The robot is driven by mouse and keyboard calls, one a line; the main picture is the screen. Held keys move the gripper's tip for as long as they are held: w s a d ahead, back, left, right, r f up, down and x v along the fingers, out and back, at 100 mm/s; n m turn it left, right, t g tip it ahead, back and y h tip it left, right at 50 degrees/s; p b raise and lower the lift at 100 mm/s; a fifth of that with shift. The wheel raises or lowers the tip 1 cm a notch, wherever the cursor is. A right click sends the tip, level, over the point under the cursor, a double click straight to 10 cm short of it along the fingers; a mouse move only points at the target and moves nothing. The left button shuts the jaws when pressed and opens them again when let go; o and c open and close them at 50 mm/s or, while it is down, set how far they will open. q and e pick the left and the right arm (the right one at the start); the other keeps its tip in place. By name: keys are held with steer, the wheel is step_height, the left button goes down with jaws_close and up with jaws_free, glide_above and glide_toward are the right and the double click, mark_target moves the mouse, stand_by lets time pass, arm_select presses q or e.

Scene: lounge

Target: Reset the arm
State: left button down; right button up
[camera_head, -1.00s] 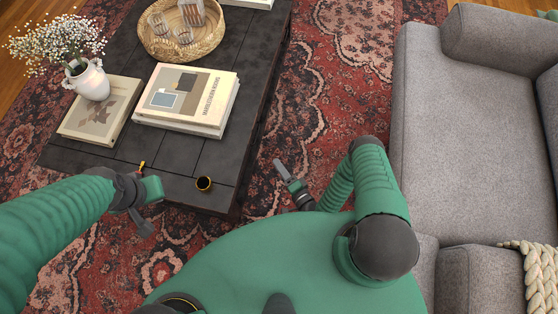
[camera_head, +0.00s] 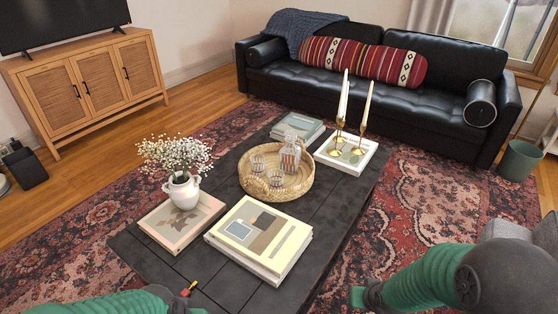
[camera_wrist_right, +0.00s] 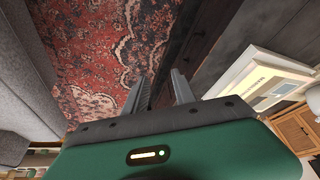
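My right arm (camera_head: 425,283) comes in at the lower right of the head view, over the rug beside the coffee table. In the right wrist view my right gripper (camera_wrist_right: 160,82) has its two dark fingers apart with nothing between them; rug and the dark table side show beyond. My left arm (camera_head: 105,303) shows only as a strip along the bottom edge of the head view, by the table's near end. Its fingers are cut off by the frame. A small yellow and red item (camera_head: 188,288) shows just above the left arm; I cannot tell what it rests on.
A black sofa (camera_head: 400,105) stands behind. Patterned rug (camera_head: 430,205) lies open right of the table.

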steer(key=s+a+r+n+g, duration=0.1)
steer(key=s+a+r+g, duration=0.15)
steer(key=s+r, duration=0.7)
steer(key=w+p+v, duration=0.1)
steer(key=p+v, duration=1)
steer(key=p, duration=0.1)
steer(key=w+p+v, duration=0.2)
steer(key=p+v, duration=0.9)
steer(key=p, duration=0.2)
steer(key=shift+w+r, duration=0.2)
steer(key=shift+r, duration=0.5)
steer(key=shift+a, duration=0.1)
